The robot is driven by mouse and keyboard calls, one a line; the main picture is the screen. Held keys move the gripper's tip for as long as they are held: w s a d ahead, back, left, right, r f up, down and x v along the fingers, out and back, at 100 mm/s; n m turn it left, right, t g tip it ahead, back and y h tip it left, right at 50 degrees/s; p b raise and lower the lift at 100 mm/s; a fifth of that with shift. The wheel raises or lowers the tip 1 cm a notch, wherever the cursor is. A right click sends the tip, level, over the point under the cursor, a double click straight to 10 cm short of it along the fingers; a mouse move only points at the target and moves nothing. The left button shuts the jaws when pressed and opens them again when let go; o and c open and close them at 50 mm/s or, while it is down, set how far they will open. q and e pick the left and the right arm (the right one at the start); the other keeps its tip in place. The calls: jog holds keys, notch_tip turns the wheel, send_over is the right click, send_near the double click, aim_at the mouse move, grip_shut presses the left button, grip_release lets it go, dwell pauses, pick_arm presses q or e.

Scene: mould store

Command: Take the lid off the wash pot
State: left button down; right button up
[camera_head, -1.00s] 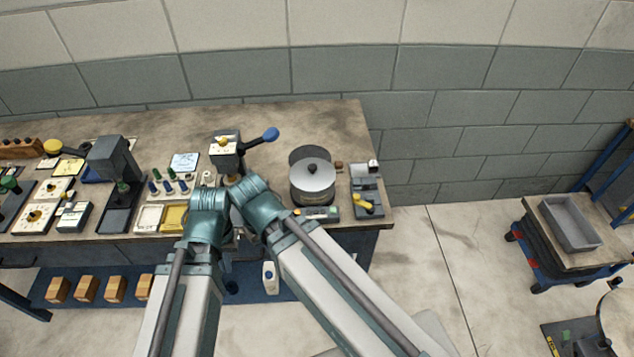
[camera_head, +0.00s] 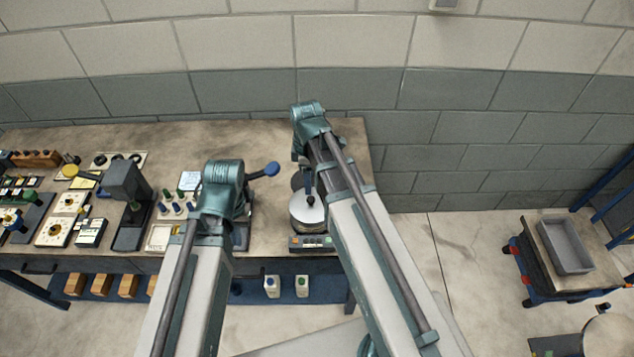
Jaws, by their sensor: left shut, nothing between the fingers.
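The wash pot (camera_head: 301,226) is a round grey metal vessel near the right end of the bench. Its pale lid (camera_head: 300,213) sits on top, and my right arm covers part of both. My right gripper (camera_head: 308,196) hangs from its teal wrist right above the lid's dark knob. Its fingers are small and dark, and I cannot tell whether they touch or grip the knob. My left arm's teal wrist (camera_head: 223,175) is in front of the lever device, left of the pot. The left gripper is shut and empty, mostly hidden under its wrist.
Tools and trays crowd the bench's left half. The back of the bench (camera_head: 190,145) is clear. A cart with a grey bin (camera_head: 566,246) stands at right.

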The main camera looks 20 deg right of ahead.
jog(key=w+d+r+n, duration=0.1)
jog(key=w+d, duration=0.1)
jog(key=b, duration=0.8)
send_over(311, 198)
jog(key=f, duration=0.5)
jog(key=s+f, duration=0.1)
jog(key=f, duration=0.2)
jog(key=shift+d+f, duration=0.15)
jog(key=shift+d, duration=0.2)
pick_arm(q)
notch_tip(311, 198, down, 7)
jog(key=shift+w+d+f, duration=0.2)
jog(key=shift+w+d, duration=0.1)
jog(key=shift+w, duration=0.05)
pick_arm(e)
jog(key=f+b, duration=0.3)
jog(key=w+f+b, duration=0.1)
jog(key=f+b, duration=0.1)
jog(key=shift+a+f, duration=0.2)
jog(key=shift+a, duration=0.2)
pick_arm(q)
notch_tip(311, 198, down, 5)
jog(key=shift+f, duration=0.1)
pick_arm(e)
jog(key=shift+r, duration=0.1)
grip_shut()
